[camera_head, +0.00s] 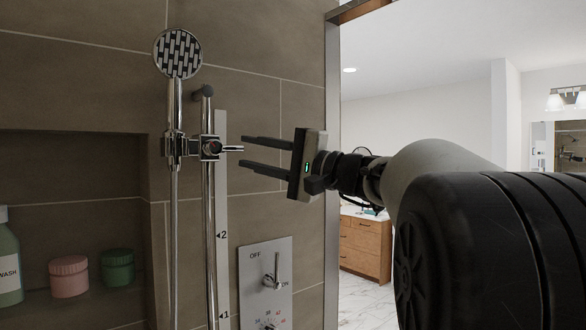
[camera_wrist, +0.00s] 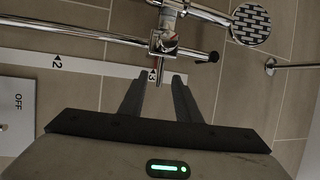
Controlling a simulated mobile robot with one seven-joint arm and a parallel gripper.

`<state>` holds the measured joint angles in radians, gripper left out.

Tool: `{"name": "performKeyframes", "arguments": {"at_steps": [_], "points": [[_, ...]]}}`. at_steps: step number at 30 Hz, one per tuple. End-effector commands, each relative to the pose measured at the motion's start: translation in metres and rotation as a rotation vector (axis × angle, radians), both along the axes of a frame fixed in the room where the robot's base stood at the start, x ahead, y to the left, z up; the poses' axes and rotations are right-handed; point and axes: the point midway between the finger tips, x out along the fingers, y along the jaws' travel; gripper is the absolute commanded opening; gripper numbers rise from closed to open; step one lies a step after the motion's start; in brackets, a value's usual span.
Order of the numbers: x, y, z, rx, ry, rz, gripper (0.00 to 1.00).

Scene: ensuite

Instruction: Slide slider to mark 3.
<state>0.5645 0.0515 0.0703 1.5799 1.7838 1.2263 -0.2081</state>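The chrome slider (camera_head: 210,148) sits near the top of the vertical shower rail (camera_head: 209,250), with a short lever (camera_head: 232,149) pointing right. It also shows in the wrist view (camera_wrist: 163,43). A white scale strip (camera_head: 221,190) beside the rail bears marks 1 (camera_head: 224,316) and 2 (camera_head: 222,236). Mark 3 (camera_wrist: 152,75) shows in the wrist view right beside the lever; I cannot make it out in the head view. My gripper (camera_head: 242,151) is open and empty, right of the slider, its fingertips above and below the lever's tip height. Contact cannot be told.
The hand shower (camera_head: 178,54) hangs in the slider's holder, its hose running down. A control plate (camera_head: 265,282) with a lever is below my gripper. A niche at left holds a bottle (camera_head: 9,262), a pink jar (camera_head: 69,276) and a green jar (camera_head: 117,267).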

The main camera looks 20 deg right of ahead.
Motion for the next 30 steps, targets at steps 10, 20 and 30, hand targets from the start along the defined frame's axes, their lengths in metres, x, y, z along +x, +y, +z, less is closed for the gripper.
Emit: {"name": "performKeyframes", "arguments": {"at_steps": [10,20,30], "points": [[-0.061,-0.054,-0.016,-0.001,-0.001,-0.004,0.30],[-0.084,-0.073,-0.020,0.000,-0.001,-0.001,0.30],[-0.085,-0.073,-0.020,0.000,-0.001,0.000,0.30]]}}
